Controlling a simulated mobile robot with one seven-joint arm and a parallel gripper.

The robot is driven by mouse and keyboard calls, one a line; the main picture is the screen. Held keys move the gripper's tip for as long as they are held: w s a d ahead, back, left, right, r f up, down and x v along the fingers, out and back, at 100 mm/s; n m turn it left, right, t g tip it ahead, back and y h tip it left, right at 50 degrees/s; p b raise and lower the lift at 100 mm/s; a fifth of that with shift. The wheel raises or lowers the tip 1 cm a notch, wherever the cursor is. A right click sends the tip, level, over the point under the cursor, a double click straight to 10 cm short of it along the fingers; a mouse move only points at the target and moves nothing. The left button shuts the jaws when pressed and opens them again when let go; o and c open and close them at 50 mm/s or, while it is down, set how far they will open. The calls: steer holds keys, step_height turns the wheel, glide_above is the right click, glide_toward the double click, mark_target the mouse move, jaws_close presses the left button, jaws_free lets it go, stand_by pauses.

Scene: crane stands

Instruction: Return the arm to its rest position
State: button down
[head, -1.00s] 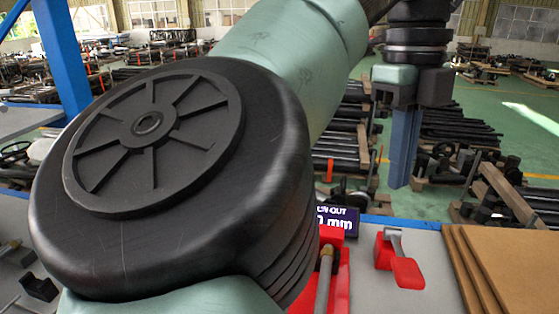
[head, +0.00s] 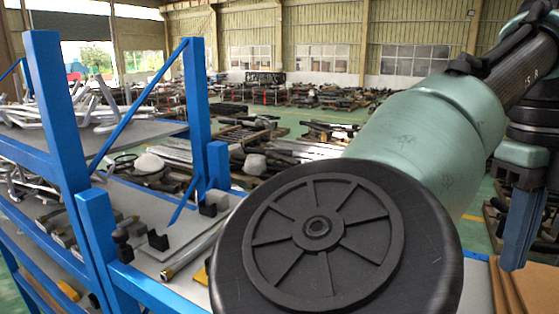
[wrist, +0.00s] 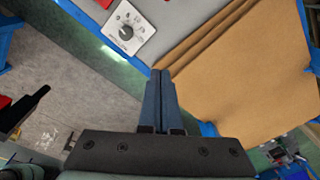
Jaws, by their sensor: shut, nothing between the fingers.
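My gripper (head: 512,262) hangs at the right edge of the head view with its blue fingers pointing down. In the wrist view the two fingers (wrist: 160,76) lie side by side, shut with nothing held. They appear above or beside the edge of the brown boards (wrist: 235,65); the exact height cannot be told. My arm crosses the right half of the head view, and its large dark joint hides much of the bench in front.
A blue rack (head: 97,235) with metal parts on its shelves stands at the left. The boards' edge (head: 508,295) shows at the lower right. A white panel with a dial (wrist: 128,28) lies near the boards. Further stacks of metal stock (head: 330,130) fill the hall.

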steer(key=w+d+f+n+t+h+b, duration=0.2)
steer(key=d+f+n+t+h+b, duration=0.3)
steer(key=d, duration=0.6)
steer(key=w+a+r+n+t+h+b, duration=0.35)
steer(key=a+r+n+t+h, duration=0.2)
steer(key=r+n+h, duration=0.3)
steer(key=a+r+n+t+y+b, duration=0.1)
steer(key=a+r+n+t, duration=0.1)
steer(key=a+n+t, duration=0.55)
steer(key=a+r+n+t+y+b, duration=0.1)
steer(key=a+r+n+t, duration=0.25)
steer(key=a, duration=0.75)
steer(key=s+a+n+t+y, duration=0.3)
steer(key=s+a+n+y, duration=0.1)
steer(key=a+n+y, duration=0.1)
steer(key=s+a+n+t+y+b, duration=0.1)
steer(key=s+a+n+t+y, duration=0.2)
steer(key=a+y, duration=0.4)
steer(key=shift+s+a+f+n+b, duration=0.35)
steer(key=shift+a+n, duration=0.5)
steer(key=shift+a, duration=0.35)
steer(key=shift+t, duration=0.25)
